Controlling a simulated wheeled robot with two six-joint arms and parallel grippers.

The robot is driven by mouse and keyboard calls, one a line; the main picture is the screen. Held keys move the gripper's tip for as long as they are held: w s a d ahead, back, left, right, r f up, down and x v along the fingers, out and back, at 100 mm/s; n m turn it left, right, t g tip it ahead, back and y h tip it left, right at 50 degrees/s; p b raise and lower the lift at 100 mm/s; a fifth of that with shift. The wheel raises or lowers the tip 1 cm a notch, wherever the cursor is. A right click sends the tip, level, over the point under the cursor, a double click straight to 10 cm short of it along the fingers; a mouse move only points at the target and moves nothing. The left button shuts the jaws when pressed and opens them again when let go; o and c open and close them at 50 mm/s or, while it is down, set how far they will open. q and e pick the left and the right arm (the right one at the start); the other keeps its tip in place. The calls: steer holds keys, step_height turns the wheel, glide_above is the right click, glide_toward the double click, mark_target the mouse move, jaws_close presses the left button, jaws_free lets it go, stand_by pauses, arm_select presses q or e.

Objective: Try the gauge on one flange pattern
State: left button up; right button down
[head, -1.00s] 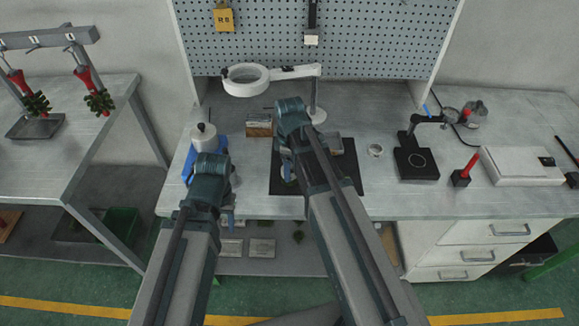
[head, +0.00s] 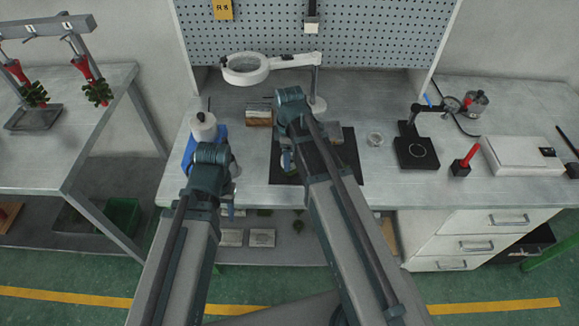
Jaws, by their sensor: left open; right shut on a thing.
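My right gripper (head: 287,160) hangs over the left part of a black mat (head: 347,176) on the bench. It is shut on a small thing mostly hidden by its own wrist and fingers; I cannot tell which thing. My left gripper (head: 230,207) is open at the bench's front edge, left of the mat. I see nothing between its fingers. Small green pieces, perhaps wax patterns, show on the shelf below (head: 298,225). I cannot make out a flange pattern or the gauge with certainty.
A ring magnifier (head: 245,69) stands over the back of the bench. A white bottle (head: 203,127) stands behind my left wrist. A wooden block (head: 258,117), a small clear dish (head: 375,139), a black stand (head: 416,154) and a red-handled tool (head: 468,154) surround the mat.

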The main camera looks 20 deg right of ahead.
steer(key=shift+f+b, duration=1)
steer(key=shift+f, duration=0.05)
stand_by(2.0)
stand_by(0.4)
steer(key=shift+r+p, duration=3.2)
